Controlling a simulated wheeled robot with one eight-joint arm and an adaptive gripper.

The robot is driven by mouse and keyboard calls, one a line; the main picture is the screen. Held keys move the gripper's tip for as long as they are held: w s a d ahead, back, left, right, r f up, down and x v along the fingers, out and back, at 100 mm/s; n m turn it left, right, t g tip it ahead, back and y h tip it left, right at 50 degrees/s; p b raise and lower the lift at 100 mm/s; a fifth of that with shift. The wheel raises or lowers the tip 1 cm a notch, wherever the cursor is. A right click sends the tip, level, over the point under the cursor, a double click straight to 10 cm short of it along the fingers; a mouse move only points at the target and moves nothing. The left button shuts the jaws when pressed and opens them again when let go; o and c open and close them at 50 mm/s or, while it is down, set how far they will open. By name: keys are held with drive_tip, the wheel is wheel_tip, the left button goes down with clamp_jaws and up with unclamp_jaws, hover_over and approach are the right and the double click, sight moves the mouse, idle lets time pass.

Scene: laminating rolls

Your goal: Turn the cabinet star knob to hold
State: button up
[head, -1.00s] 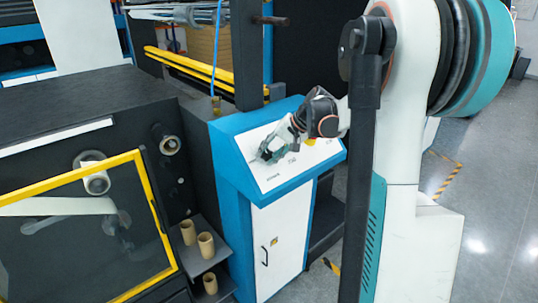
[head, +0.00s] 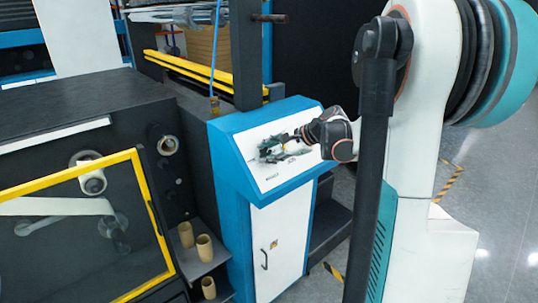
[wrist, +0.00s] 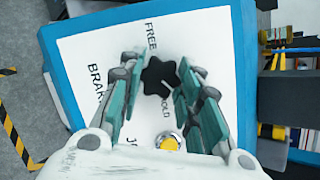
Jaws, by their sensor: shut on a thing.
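The black star knob (wrist: 159,76) sits on the white panel face in the wrist view, with FREE printed above it, BRAKE to its left and HOLD just below and right. A small pale mark on the knob's lower right side seems to point toward HOLD, but it is partly hidden. My gripper (wrist: 157,72) has one teal finger on each side of the knob and is shut on it. In the head view my gripper (head: 271,149) is at the sloped panel of the blue cabinet (head: 228,145), where its fingers hide the knob.
A yellow button (wrist: 169,143) sits on the panel below the knob, close to my right finger. The cabinet's white door (head: 280,245) is below the panel. A dark machine with a yellow-framed window (head: 85,235) stands at left, beside cardboard cores (head: 204,247) on a shelf.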

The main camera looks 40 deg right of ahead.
drive_tip(key=m+t, duration=0.1)
drive_tip(key=m, duration=0.2)
drive_tip(key=shift+f+m+h+b, duration=0.1)
drive_tip(key=shift+m+h+b, duration=0.2)
drive_tip(key=shift+m+b, duration=0.1)
drive_tip(key=shift+a+m+t+h, duration=0.1)
drive_tip(key=shift+m+t+h, duration=0.35)
drive_tip(key=shift+m, duration=1.55)
drive_tip(key=shift+b, duration=0.3)
drive_tip(key=o, duration=1)
drive_tip(key=shift+o, duration=0.2)
drive_tip(key=shift+s, duration=0.1)
drive_tip(key=v, duration=1.2)
